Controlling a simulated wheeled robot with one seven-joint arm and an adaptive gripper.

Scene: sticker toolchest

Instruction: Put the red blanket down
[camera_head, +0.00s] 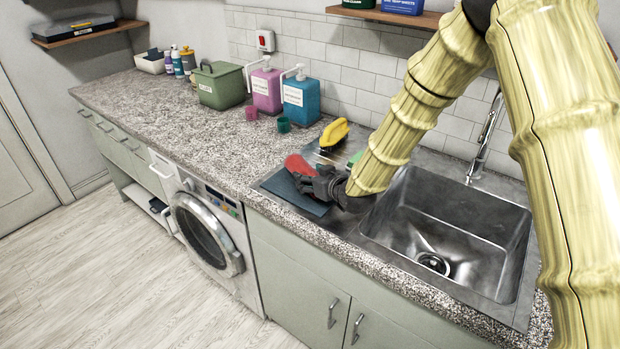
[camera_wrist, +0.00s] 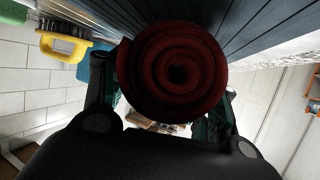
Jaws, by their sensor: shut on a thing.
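The red blanket (camera_head: 298,165) is rolled up. My gripper (camera_head: 322,182) is shut on it, just over the dark mat (camera_head: 292,192) at the left side of the sink. In the wrist view the blanket's spiral end (camera_wrist: 172,72) fills the space between my two fingers (camera_wrist: 165,100). The dark ribbed surface (camera_wrist: 262,30) lies close beside the roll there. I cannot tell whether the blanket touches the mat. My gripper hides part of the blanket in the head view.
A yellow brush (camera_head: 334,133) stands just behind the blanket. The steel sink basin (camera_head: 450,235) is open to the right. Pink (camera_head: 265,90) and blue (camera_head: 300,97) dispensers, small cups and a green box (camera_head: 220,86) stand at the back. The counter's left front (camera_head: 160,115) is clear.

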